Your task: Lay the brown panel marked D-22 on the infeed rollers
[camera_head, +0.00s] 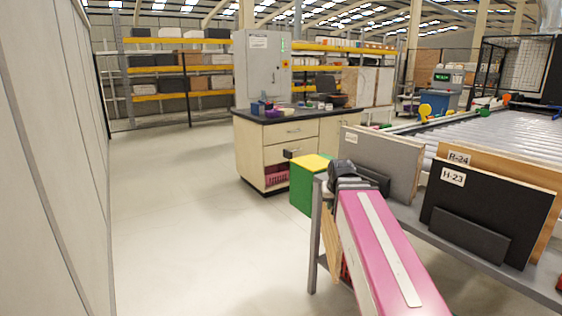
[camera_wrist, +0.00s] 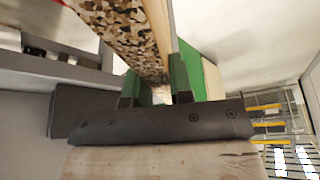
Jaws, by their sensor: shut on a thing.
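My gripper (camera_head: 345,172) is at the near left end of the panel rack. In the wrist view its green-padded fingers (camera_wrist: 155,88) are shut on a panel (camera_wrist: 124,28) with a speckled chipboard edge and a light brown side. In the head view, a brown panel (camera_head: 331,242) hangs below my gripper, partly hidden by my pink arm. No label shows on it, so I cannot read whether it is D-22. The infeed rollers (camera_head: 485,132) lie at the right, behind the rack.
A grey panel (camera_head: 390,160), a black panel H-23 (camera_head: 490,205) and a wooden panel R-24 (camera_head: 500,170) stand on the grey rack (camera_head: 420,215). A green and yellow box (camera_head: 308,185) and a workbench (camera_head: 290,140) stand beyond. The floor at left (camera_head: 170,220) is clear.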

